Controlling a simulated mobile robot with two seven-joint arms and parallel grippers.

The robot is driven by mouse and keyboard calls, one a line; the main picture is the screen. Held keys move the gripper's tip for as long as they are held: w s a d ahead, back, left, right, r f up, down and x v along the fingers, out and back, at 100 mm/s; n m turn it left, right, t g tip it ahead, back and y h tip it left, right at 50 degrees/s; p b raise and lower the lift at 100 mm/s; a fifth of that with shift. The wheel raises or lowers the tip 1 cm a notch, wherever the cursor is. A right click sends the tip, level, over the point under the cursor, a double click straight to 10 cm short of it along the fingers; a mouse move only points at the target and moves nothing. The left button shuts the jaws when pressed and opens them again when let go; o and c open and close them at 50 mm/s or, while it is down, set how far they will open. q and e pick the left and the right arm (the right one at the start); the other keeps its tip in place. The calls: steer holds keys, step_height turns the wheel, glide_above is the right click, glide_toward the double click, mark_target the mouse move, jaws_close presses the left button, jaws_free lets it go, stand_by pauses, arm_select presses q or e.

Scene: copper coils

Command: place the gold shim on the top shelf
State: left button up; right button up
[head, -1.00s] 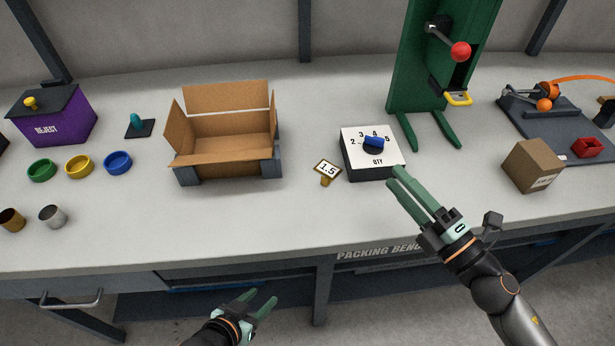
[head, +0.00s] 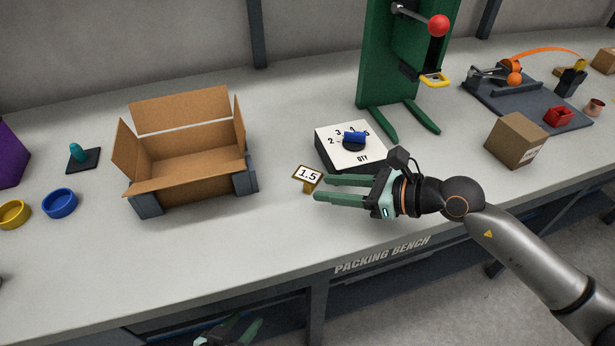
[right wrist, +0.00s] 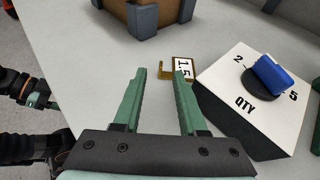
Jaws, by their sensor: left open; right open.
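The gold shim (head: 308,178), a small gold piece with a white face marked "1.5", is on the bench in front of the QTY box. In the right wrist view the shim (right wrist: 181,67) lies just beyond the fingertips, toward the right finger. My right gripper (head: 321,188) is open and points left at the shim, its fingers close to it; contact cannot be told. My left gripper (head: 238,330) is open at the bottom edge, below the bench front and partly cut off. I see no top shelf in these views.
The QTY box (head: 328,151) with a blue knob stands right behind the shim. An open cardboard box (head: 190,185) is to the left. A green press (head: 374,75) and a closed carton (head: 515,140) are to the right. The bench front between cardboard box and shim is clear.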

mark_target(306, 184)
steer(key=shift+x, duration=3)
steer(key=shift+r, duration=0.15)
steer(key=shift+c, duration=0.3)
jaws_close()
